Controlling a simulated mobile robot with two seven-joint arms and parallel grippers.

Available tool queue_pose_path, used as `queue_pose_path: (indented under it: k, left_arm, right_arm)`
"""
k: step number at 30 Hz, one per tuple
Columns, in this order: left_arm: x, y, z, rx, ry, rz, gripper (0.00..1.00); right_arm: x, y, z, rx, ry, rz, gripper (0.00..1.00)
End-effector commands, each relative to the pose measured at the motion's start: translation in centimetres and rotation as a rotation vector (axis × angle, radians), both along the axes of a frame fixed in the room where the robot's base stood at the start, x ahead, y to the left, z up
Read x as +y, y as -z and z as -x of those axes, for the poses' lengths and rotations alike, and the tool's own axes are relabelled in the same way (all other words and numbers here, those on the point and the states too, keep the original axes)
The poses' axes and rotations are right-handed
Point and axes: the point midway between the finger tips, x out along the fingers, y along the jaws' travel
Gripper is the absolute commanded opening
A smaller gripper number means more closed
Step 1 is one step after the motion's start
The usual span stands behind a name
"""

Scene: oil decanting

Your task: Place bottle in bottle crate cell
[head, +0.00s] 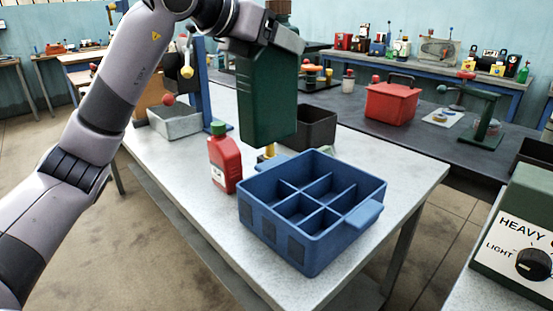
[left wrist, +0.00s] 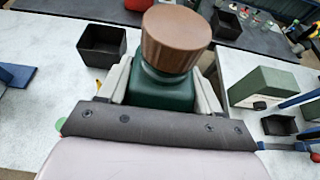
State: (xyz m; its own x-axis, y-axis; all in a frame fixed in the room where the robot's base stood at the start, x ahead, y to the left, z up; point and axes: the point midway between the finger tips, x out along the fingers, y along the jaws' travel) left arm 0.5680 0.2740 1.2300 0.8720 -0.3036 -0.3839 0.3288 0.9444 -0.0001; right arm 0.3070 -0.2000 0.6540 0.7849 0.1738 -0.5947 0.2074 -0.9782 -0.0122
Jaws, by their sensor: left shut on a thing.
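The blue bottle crate (head: 268,232) stands on the near white table in the head view. Its several cells look empty. My left gripper (head: 262,38) is shut on a dark green bottle (head: 266,100) and holds it above and behind the crate's far left side. The bottle hangs roughly upright, apart from the crate. Its brown cap (left wrist: 174,38) and green shoulder show between the fingers of my left gripper (left wrist: 168,88) in the left wrist view. My right gripper is not in view.
A red bottle with a green cap (head: 225,164) stands just left of the crate. A black bin (head: 318,128) and a grey bin (head: 174,122) are behind. A green dial box (head: 525,235) stands at right. A red toolbox (head: 390,103) is on the dark bench.

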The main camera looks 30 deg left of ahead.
Motion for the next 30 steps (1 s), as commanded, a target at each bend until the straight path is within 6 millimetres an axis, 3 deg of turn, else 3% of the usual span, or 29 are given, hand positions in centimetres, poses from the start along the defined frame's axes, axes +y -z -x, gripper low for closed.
queue_pose_path:
  k: [18,24,30]
  left_arm:
    - [0.1,11.6,0.1,-0.007,-0.001,0.002,0.0]
    - [0.1,14.0,0.0,-0.009,-0.001,0.003,0.0]
    - [0.0,15.0,0.0,-0.009,0.0,0.003,0.0]
  right_arm:
    - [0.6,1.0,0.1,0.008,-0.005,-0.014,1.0]
    - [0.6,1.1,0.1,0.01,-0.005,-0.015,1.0]
    - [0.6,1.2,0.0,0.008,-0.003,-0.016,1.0]
